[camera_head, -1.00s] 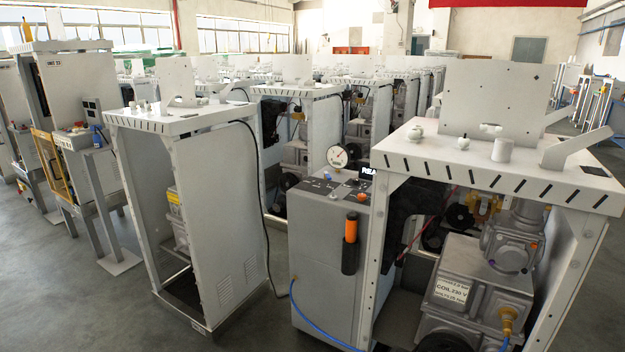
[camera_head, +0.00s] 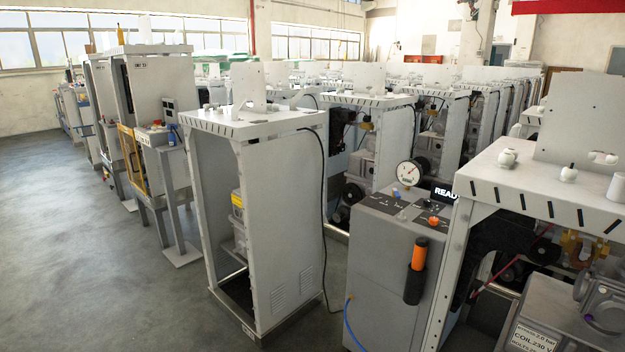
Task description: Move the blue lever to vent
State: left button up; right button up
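A grey box-shaped station (camera_head: 384,262) stands right of the middle, with a dark panel on its top. A small bluish part (camera_head: 397,196), which looks like the blue lever, sits on that panel just below a round white gauge (camera_head: 408,173). It is too small to tell its position, and I cannot read a vent label. An orange knob (camera_head: 433,220) is on the same panel, beside a black display (camera_head: 445,194) reading "READY". Neither of my grippers is in view.
A black holder with an orange-handled tool (camera_head: 418,262) hangs on the station's front. A blue hose (camera_head: 349,326) runs at its lower left. Open white frames stand on both sides, the left one (camera_head: 262,220) nearby. Grey floor (camera_head: 90,270) is clear at left.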

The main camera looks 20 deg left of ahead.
aim_at(396, 193)
jog(key=u, duration=0.8)
jog(key=i, duration=1.45)
jog(key=z, duration=0.55)
jog(key=i, duration=1.4)
jog(key=z, duration=1.15)
